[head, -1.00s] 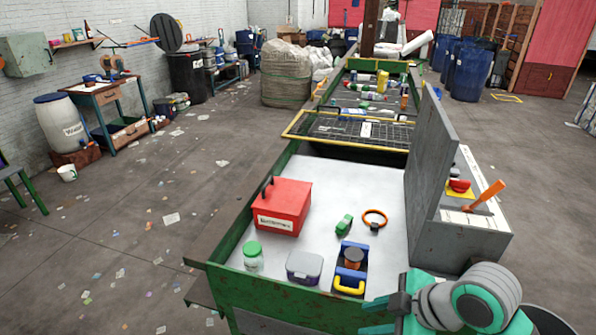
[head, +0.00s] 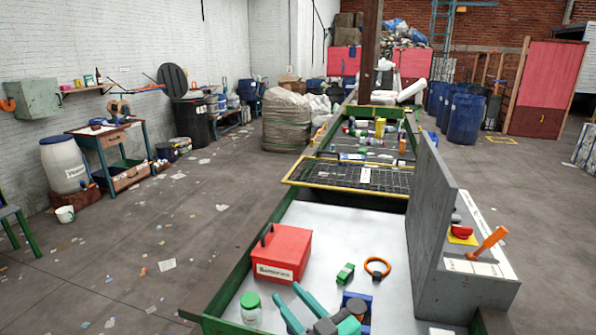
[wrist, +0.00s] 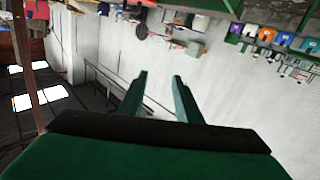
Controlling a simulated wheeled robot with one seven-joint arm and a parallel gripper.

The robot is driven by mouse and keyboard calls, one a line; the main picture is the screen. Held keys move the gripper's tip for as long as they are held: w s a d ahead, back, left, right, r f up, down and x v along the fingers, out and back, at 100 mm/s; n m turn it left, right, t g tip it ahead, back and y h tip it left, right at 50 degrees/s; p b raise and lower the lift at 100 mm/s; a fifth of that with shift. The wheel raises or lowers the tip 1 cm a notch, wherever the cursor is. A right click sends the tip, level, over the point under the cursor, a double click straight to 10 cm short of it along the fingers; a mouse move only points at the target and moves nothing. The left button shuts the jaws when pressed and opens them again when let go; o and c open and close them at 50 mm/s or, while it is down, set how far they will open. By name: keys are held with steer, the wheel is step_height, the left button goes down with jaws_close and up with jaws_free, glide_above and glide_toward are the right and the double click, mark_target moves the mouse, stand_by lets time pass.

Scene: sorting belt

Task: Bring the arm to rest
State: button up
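My gripper (head: 287,293) shows at the bottom of the head view, its teal fingers pointing up and left in front of the white sorting surface (head: 335,225). In the wrist view its two fingers (wrist: 160,80) stand apart with nothing between them, so it is open and empty. My arm hides part of the front of the surface, including most of the blue holder (head: 357,300).
A red box (head: 281,255), a green-lidded jar (head: 251,310), a green block (head: 345,273) and an orange ring (head: 377,267) lie on the surface. A grey upright panel (head: 437,230) stands at its right. A yellow-framed mesh (head: 350,175) lies behind. Open floor is at left.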

steer(key=s+a+f+m+t+h, duration=0.1)
steer(key=s+f+m+h, duration=0.5)
steer(key=f, duration=0.4)
steer(key=s+a+f+m+t+h, duration=0.1)
steer(key=s+f+m+h, duration=0.3)
steer(key=s+f+m, duration=0.45)
steer(key=s+d+f+n, duration=0.1)
steer(key=s+f+n, duration=0.1)
steer(key=s, duration=1)
steer(key=s+d+f+n+g, duration=0.1)
steer(key=s+d+f+n, duration=0.1)
steer(key=s, duration=1)
steer(key=shift+d+f+n, duration=0.15)
steer(key=shift+f+n, duration=0.7)
steer(key=shift+n, duration=0.4)
steer(key=shift+w, duration=0.1)
steer(key=shift+c, duration=1.2)
